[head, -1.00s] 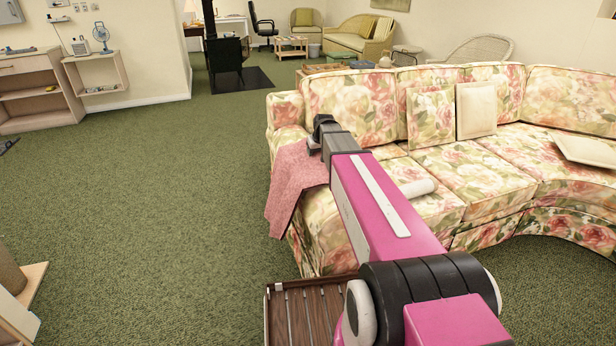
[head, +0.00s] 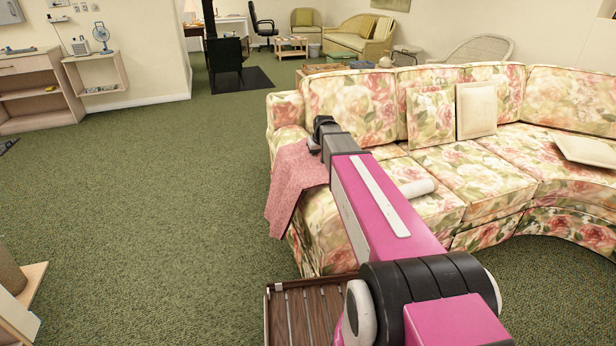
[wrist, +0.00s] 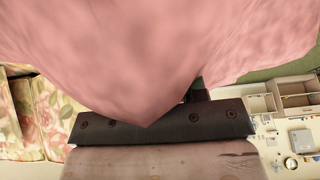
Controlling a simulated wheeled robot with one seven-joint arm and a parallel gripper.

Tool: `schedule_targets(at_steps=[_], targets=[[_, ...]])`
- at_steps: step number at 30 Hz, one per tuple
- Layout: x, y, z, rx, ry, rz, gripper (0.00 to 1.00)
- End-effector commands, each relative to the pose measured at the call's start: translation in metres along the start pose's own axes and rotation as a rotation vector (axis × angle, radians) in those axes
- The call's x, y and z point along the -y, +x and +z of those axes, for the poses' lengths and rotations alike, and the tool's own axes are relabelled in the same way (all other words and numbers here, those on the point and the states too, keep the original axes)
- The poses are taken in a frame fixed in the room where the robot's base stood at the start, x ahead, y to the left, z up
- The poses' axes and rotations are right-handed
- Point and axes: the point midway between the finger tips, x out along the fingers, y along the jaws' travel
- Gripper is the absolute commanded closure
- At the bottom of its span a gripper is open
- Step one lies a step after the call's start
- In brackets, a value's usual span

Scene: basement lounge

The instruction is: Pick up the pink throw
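The pink throw (head: 292,185) hangs over the left arm of the floral sofa, its lower edge down the outer side. My gripper (head: 317,143) is at the sofa arm, right at the upper right edge of the throw, with my arm coming from the lower right. In the wrist view the throw (wrist: 140,60) fills the upper part, very close to the camera, and a fold of it hangs in front of the gripper's dark body. The fingers are hidden behind the cloth, so I cannot see whether they hold it.
The floral sofa (head: 470,180) curves to the right, with a cream cushion (head: 476,110) on it. A slatted brown wooden piece (head: 305,315) stands close in front, below my arm. Green carpet (head: 160,200) to the left is open. Shelves (head: 35,90) stand at the far left.

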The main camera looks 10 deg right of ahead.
Motion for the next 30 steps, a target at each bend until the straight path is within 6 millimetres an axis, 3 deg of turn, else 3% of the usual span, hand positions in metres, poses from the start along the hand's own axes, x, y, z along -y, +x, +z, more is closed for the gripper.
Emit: schedule_targets(at_steps=[1,3,17,30], targets=[[0.0,0.0,0.0,0.0,0.0,0.0,0.77],[0.0,0.0,0.0,0.0,0.0,0.0,1.0],[0.0,-0.006,-0.002,0.0,0.0,0.0,1.0],[0.0,-0.057,-0.024,-0.002,0.0,0.0,1.0]])
